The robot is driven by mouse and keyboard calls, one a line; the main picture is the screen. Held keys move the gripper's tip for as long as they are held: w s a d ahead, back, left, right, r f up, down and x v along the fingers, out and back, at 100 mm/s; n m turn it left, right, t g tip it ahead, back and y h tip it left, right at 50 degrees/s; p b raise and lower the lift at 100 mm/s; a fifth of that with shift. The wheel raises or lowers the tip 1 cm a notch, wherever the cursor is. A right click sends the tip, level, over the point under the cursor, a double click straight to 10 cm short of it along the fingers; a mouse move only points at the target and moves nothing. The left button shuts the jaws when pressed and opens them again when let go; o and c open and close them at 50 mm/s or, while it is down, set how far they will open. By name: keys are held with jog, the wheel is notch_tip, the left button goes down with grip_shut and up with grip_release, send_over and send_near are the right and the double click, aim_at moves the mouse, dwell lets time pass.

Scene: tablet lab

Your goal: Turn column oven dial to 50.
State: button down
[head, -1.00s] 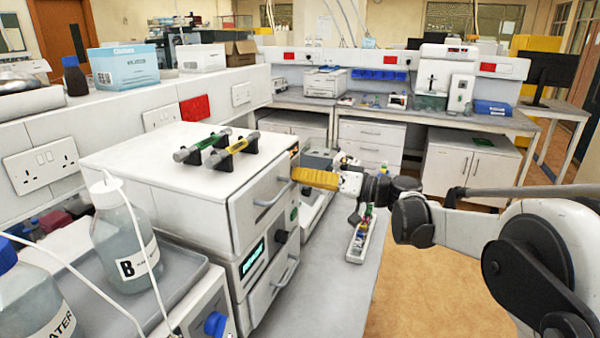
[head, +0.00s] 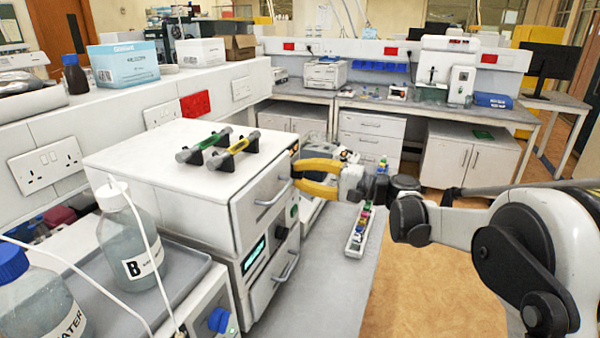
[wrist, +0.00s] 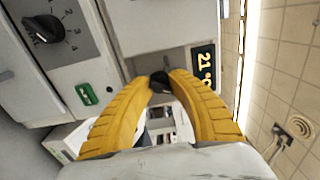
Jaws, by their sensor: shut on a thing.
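The column oven (head: 258,205) is the white upper unit with a handled front, left of centre in the head view. Its dial (wrist: 159,80) shows as a small black knob in the wrist view. My gripper (wrist: 163,84) has curved yellow fingers and is shut on the dial, one finger on each side. The fingers hide much of it, so its mark and scale cannot be read. The oven's display (wrist: 204,68) reads 21 °C, sideways.
Another black knob (wrist: 43,29), with numbers, and a green switch (wrist: 86,94) are on the unit below. Two capped tubes (head: 230,152) lie on racks on the oven. Bottle B (head: 130,240) stands at left. A tray of small coloured items (head: 357,235) lies right on the bench.

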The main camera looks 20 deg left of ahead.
jog(key=m, duration=0.5)
jog(key=shift+m+p, duration=0.3)
dwell(0.4)
jog(key=c, duration=1.4)
grip_release()
jog(key=shift+c, duration=0.2)
jog(key=s+d, duration=0.1)
jog(key=d, duration=1.1)
